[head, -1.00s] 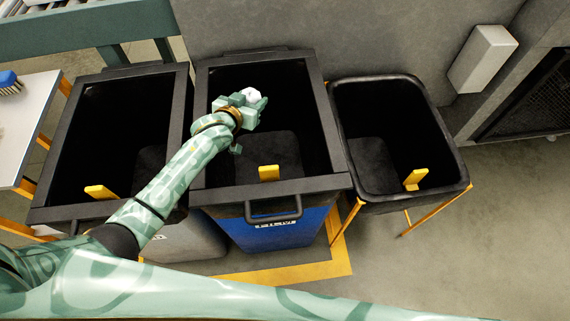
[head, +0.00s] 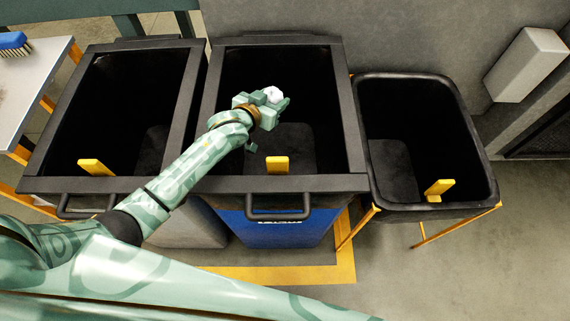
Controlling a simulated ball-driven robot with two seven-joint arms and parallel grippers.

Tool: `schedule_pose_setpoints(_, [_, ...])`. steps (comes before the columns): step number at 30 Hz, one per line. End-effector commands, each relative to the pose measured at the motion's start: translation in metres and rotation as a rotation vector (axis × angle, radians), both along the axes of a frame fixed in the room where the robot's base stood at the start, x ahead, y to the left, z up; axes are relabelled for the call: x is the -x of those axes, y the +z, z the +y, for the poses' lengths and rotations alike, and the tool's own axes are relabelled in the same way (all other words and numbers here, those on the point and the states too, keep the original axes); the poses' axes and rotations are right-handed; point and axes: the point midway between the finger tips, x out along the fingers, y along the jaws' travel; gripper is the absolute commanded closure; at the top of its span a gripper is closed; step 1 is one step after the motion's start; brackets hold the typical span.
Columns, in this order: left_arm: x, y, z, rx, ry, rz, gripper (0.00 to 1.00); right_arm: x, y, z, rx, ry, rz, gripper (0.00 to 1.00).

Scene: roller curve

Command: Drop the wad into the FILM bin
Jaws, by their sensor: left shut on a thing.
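A small white wad (head: 272,94) is held at the tip of my left gripper (head: 275,100), which is shut on it. The gripper is over the open mouth of the middle bin (head: 355,150), a black-rimmed bin with a blue front. A pale label on that front is partly covered by the handle and too small to read, so I cannot tell if it says FILM. The height of the wad above the bin's floor is hard to judge. My right gripper is not in view.
A grey bin (head: 60,130) stands to the left and a black bin on orange legs (head: 485,165) to the right. Each bin holds a yellow piece. A table with a blue brush (head: 14,42) is at the far left. A grey wall closes the back.

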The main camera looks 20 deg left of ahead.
Motion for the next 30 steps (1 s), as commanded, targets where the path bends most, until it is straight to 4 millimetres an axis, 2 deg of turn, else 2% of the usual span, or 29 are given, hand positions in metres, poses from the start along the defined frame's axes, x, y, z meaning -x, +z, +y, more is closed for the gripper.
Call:
schedule_pose_setpoints(4, [0.0,0.003,0.0,0.0,0.0,-0.002,0.69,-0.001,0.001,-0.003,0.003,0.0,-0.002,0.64])
schedule_pose_setpoints(5, [0.0,0.003,0.0,0.0,0.0,-0.002,0.43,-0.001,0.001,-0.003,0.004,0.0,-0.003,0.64])
schedule_pose_setpoints(7, [0.0,0.002,0.0,0.0,0.0,-0.002,0.23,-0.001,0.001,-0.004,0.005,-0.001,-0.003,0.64])
schedule_pose_setpoints(17, [0.003,0.005,0.001,0.0,0.0,-0.001,0.23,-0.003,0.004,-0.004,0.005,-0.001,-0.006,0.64])
schedule_pose_setpoints(25, [0.044,0.027,0.011,0.0,0.0,-0.004,0.23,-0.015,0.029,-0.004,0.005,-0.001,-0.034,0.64])
schedule_pose_setpoints(30, [0.063,0.032,0.016,0.0,0.0,-0.002,0.23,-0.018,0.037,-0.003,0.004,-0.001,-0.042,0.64])
